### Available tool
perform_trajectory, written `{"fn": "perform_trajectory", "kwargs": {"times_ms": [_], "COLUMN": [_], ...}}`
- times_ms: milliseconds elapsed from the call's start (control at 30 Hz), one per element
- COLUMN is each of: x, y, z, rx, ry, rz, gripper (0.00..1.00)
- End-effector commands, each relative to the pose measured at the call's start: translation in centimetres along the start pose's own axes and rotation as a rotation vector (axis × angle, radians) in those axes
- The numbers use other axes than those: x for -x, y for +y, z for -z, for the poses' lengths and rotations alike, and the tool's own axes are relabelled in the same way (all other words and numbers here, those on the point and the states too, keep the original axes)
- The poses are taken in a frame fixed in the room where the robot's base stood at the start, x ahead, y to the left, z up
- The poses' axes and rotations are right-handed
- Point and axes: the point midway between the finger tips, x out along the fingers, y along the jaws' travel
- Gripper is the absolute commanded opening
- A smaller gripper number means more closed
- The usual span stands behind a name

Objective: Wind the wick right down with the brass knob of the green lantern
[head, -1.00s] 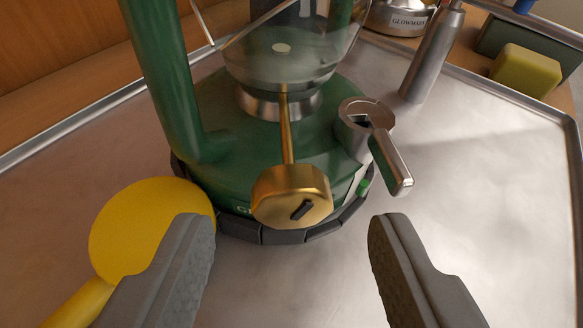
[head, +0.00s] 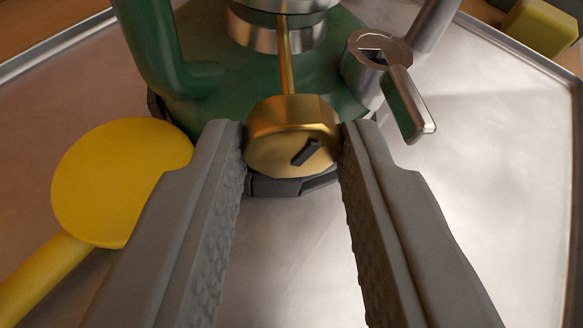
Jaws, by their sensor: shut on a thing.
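The green lantern (head: 270,75) stands on a metal tray (head: 480,210), its upper part cut off by the top of the head view. Its brass knob (head: 285,145) sits at the front on a thin brass shaft (head: 285,60). A dark slanted mark (head: 305,152) on the knob's face runs from lower left to upper right. My gripper (head: 292,145) is shut on the knob, one finger against its left side and one against its right. A metal cap with a lever (head: 380,50) is on the lantern's base, right of the knob.
A yellow round-headed tool (head: 120,180) lies left of my left finger, its handle (head: 40,270) towards the lower left. A metal cylinder (head: 435,20) stands behind the cap. A yellow-green block (head: 535,28) is at the upper right. The tray's right side is clear.

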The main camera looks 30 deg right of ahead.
Motion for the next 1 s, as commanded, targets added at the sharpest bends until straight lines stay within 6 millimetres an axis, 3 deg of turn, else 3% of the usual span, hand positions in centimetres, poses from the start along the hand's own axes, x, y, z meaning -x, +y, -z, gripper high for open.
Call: {"fn": "perform_trajectory", "kwargs": {"times_ms": [333,733,767,867,1000], "x": [-0.01,0.00,0.00,0.00,0.00], "y": [-0.28,-0.25,-0.25,-0.25,-0.25], "z": [-0.13,-0.11,-0.11,-0.11,-0.11], "rx": [0.287,0.332,0.332,0.331,0.331], "ry": [0.024,0.027,0.027,0.027,0.027], "rz": [-0.120,-0.139,-0.139,-0.139,-0.139], "gripper": [0.04,0.05,0.29,0.49,0.49]}}
